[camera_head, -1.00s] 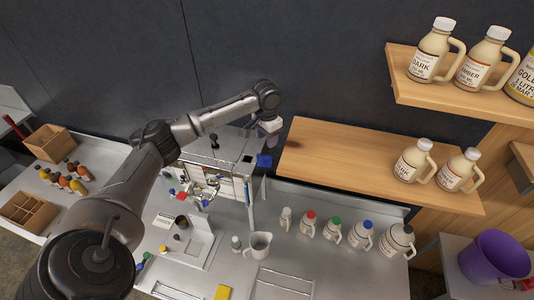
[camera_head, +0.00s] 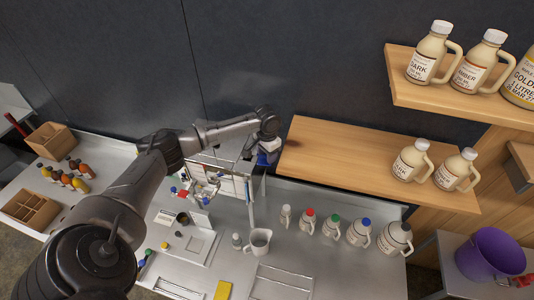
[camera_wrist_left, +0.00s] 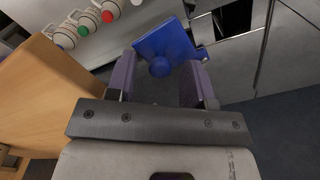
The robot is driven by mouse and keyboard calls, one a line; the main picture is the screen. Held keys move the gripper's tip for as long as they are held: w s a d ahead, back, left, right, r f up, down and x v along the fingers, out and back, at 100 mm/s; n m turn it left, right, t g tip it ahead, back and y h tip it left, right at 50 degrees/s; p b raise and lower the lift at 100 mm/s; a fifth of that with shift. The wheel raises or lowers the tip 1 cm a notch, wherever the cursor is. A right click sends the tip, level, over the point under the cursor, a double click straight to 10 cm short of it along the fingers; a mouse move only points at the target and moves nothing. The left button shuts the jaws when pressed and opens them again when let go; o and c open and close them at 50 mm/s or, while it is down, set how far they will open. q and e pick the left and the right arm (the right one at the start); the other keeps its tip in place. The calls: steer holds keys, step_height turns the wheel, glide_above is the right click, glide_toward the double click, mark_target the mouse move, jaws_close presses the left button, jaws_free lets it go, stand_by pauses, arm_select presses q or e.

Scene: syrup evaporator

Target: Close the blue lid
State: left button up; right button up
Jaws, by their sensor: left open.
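The blue lid (camera_wrist_left: 178,38) is a flat square plate with a round blue knob (camera_wrist_left: 160,67), seen in the left wrist view. It stands out beside a dark opening (camera_wrist_left: 234,18) in the metal evaporator and does not cover it. My left gripper (camera_wrist_left: 158,84) is open, its two purple fingers on either side of the knob; I cannot tell whether they touch it. In the head view the left gripper (camera_head: 266,155) is at the right end of the evaporator (camera_head: 213,172) and hides most of the lid. My right gripper is not in view.
A wooden shelf (camera_head: 330,165) is just right of the gripper, with syrup jugs at its right end. Several capped jugs (camera_head: 332,227) and a grey pitcher (camera_head: 259,241) stand on the metal counter (camera_head: 350,278). The dark wall (camera_head: 330,60) rises behind.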

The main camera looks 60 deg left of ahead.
arm_select(q)
jaws_close()
stand_by(0.5)
